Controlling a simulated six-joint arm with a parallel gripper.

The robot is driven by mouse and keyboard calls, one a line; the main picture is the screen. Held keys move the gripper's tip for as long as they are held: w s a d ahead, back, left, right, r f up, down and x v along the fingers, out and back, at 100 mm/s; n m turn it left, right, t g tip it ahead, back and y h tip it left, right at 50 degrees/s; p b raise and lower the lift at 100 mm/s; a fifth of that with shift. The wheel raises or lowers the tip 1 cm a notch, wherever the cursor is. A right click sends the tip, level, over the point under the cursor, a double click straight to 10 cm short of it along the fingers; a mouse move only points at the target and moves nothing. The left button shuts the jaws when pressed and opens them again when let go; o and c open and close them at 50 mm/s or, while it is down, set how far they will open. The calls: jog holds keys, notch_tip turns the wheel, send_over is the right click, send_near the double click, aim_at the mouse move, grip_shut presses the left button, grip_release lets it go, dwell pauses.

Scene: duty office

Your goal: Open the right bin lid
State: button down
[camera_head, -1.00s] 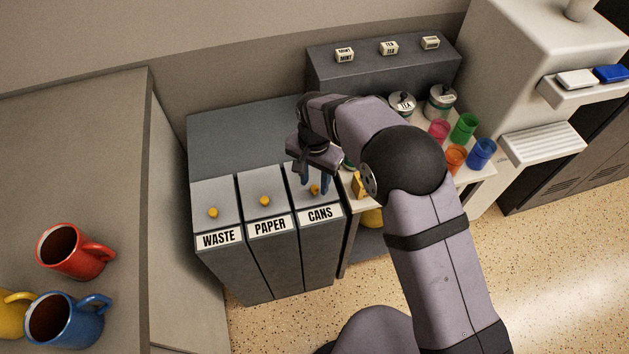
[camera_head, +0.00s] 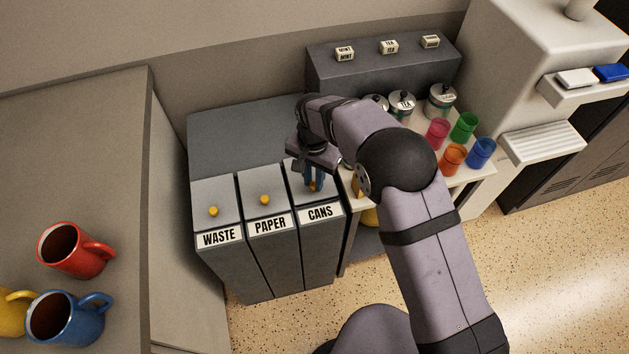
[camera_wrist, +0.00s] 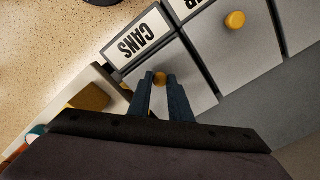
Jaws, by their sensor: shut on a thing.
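The right bin, labelled CANS (camera_head: 321,213), stands at the right end of a row of three dark grey bins. Its light grey lid (camera_head: 301,178) is down, level with the other lids. My gripper (camera_head: 314,186) is over this lid, its blue fingers shut on the small yellow knob (camera_wrist: 160,77). In the wrist view the two fingertips (camera_wrist: 161,82) lie on either side of the knob. The fingers hide most of the knob in the head view.
The PAPER bin (camera_head: 269,225) and WASTE bin (camera_head: 219,238) adjoin on the left, each with a yellow knob. A shelf with canisters and coloured cups (camera_head: 453,158) is close on the right. Mugs (camera_head: 70,252) stand on the counter at left.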

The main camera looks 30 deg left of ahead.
jog(key=shift+w+a, duration=1.25)
jog(key=c, duration=1.6)
grip_release()
jog(key=shift+r, duration=0.1)
jog(key=shift+r+b, duration=0.75)
jog(key=shift+r, duration=2.85)
